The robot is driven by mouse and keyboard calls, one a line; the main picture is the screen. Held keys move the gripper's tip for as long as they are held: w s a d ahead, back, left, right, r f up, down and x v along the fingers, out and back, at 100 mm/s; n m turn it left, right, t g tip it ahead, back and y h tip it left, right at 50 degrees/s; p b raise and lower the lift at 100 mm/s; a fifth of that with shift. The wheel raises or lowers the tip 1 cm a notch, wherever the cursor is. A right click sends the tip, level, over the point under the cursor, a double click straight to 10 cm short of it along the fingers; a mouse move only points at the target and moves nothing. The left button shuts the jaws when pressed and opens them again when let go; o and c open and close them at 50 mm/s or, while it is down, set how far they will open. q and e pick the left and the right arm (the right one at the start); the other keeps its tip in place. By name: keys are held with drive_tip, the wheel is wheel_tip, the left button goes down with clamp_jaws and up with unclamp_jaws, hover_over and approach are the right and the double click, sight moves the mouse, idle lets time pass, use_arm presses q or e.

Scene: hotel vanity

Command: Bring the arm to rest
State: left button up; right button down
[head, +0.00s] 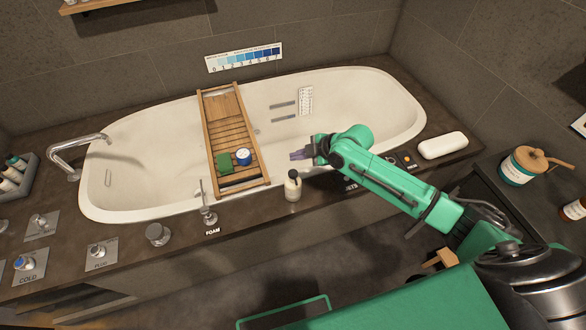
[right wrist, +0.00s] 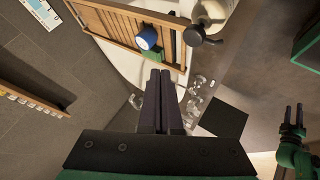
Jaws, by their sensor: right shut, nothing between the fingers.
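My right arm (head: 395,185) reaches in from the right over the bathtub's front rim. My right gripper (head: 302,155) is shut and empty, above the tub just right of the wooden bath tray. In the right wrist view its two dark fingers (right wrist: 158,98) lie together with nothing between them. In that view another green gripper (right wrist: 290,125), my left one, shows at the right edge with its two fingers apart. My left gripper does not show in the head view.
The bathtub (head: 140,120) carries the wooden tray (head: 213,110) with a green block (head: 224,163) and a blue-topped round tub (head: 244,157). A pump bottle (head: 293,187) stands on the front ledge below my gripper. A white bar (head: 443,146) and a jar (head: 518,168) are at right.

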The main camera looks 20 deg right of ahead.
idle(0.7)
drive_tip(key=s+d+f+m+h, duration=0.1)
drive_tip(key=d+f+m, duration=0.1)
drive_tip(key=f, duration=0.3)
drive_tip(key=s+d+f+m+h, duration=0.1)
drive_tip(key=d+f+m, duration=0.1)
drive_tip(key=f, duration=0.3)
drive_tip(key=s+d+f+m+h, duration=0.1)
drive_tip(key=d+f+m, duration=0.2)
drive_tip(key=d+f, duration=0.1)
drive_tip(key=shift+s+d+f, duration=0.1)
drive_tip(key=shift+d+f, duration=0.1)
drive_tip(key=shift+f, duration=0.2)
drive_tip(key=s+d+f+m+g+h, duration=0.15)
drive_tip(key=s+d+f+m, duration=0.25)
drive_tip(key=s+f, duration=0.65)
drive_tip(key=s+f+m+g, duration=0.1)
drive_tip(key=s+f, duration=0.3)
drive_tip(key=s, duration=0.5)
drive_tip(key=s+a+f+m+g+h, duration=0.1)
drive_tip(key=s+f, duration=0.3)
drive_tip(key=s, duration=0.6)
drive_tip(key=s+f+m+g+h, duration=0.1)
drive_tip(key=s+f, duration=0.3)
drive_tip(key=s, duration=0.5)
drive_tip(key=shift+s+a+f+m+g, duration=0.15)
drive_tip(key=shift+s+a+m+g, duration=0.15)
drive_tip(key=shift+m+g, duration=0.4)
drive_tip(key=shift+s, duration=0.1)
